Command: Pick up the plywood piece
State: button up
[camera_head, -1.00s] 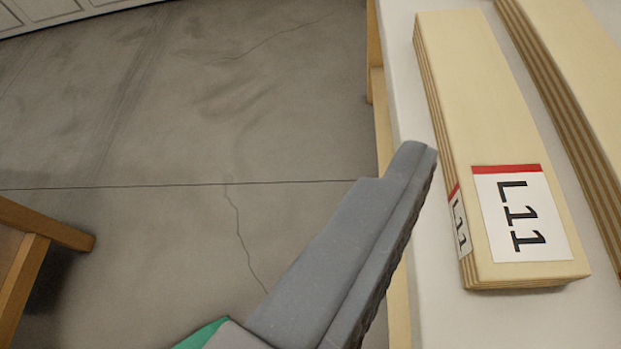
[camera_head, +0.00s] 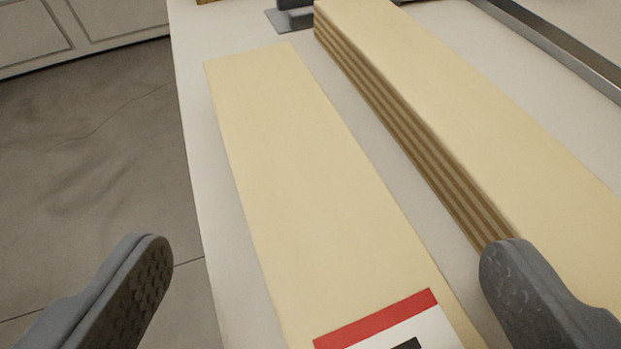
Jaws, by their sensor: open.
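A pale plywood piece (camera_head: 310,180) lies lengthwise on the white bench top, its near end cut off by the bottom of the picture. A white label with a red band (camera_head: 390,328) is on its near part; the lettering is mostly out of frame. My gripper (camera_head: 328,262) is open and empty. The other shows at the lower right, in front of the second plywood piece's side. The labelled piece lies between the two fingers in the picture. I cannot tell the fingers' height above it.
A second, thicker-looking plywood piece (camera_head: 450,110) with layered edges lies close on the right, with a narrow gap between. A metal rail (camera_head: 560,48) runs at the upper right. A dark grey fixture (camera_head: 290,18) stands at the far end. Open floor (camera_head: 90,190) lies left of the bench.

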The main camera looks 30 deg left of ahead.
aim_at(314, 212)
jog(key=x, duration=0.4)
jog(key=shift+a+r+b, duration=0.1)
jog(key=shift+a+b, duration=0.15)
jog(key=shift+b, duration=0.05)
jog(key=c, duration=1.5)
